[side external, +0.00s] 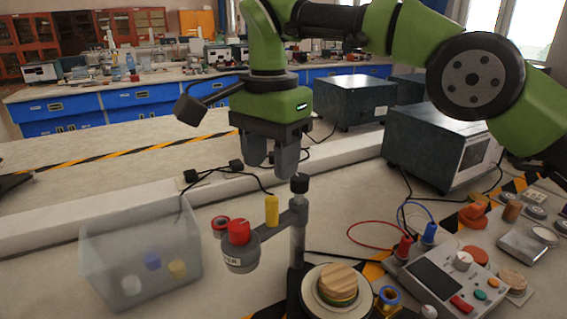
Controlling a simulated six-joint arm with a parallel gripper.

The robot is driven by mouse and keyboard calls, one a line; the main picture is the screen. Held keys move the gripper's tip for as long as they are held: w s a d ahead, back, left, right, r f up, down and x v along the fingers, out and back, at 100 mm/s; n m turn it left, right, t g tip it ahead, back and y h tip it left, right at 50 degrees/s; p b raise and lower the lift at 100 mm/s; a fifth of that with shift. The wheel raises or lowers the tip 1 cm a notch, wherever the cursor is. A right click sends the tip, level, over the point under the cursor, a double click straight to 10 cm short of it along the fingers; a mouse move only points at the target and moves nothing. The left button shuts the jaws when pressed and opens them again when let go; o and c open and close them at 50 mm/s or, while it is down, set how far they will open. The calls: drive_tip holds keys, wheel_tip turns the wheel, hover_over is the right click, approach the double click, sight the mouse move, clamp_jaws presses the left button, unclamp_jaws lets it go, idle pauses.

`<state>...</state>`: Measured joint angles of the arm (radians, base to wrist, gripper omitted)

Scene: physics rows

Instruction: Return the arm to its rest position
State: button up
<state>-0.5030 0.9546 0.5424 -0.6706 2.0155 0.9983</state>
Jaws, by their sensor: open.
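My gripper (270,163) points down in the middle of the side external view. Its two dark fingers are apart, and nothing shows between them. It hangs above and slightly left of a dark-capped upright post (298,235). Near the post, below the fingers, are a yellow cylinder (272,210) and a grey cup-like piece with a red top (238,232). I cannot tell whether the gripper touches any of these, but a gap shows below it.
A translucent bin (140,262) with several small pieces stands at the left. A round wooden stack (338,284) sits at the post's foot. A control panel (450,280) with cables and dark instrument boxes (440,145) fill the right. The bench behind the bin is mostly clear.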

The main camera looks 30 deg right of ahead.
drive_tip(key=shift+d+r, duration=0.1)
drive_tip(key=s+d+r+n+t+y, duration=0.25)
drive_tip(key=s+d+r+n, duration=0.35)
drive_tip(key=s+d+r, duration=0.45)
drive_tip(key=s+d+f+n+t, duration=0.1)
drive_tip(key=s+d+f+t, duration=0.1)
drive_tip(key=s, duration=0.4)
drive_tip(key=s+d+f+n+t, duration=0.2)
drive_tip(key=s+d, duration=0.3)
drive_tip(key=s, duration=0.1)
drive_tip(key=shift+s+f+t, duration=0.2)
drive_tip(key=shift+f+t, duration=0.15)
drive_tip(key=shift+f, duration=0.05)
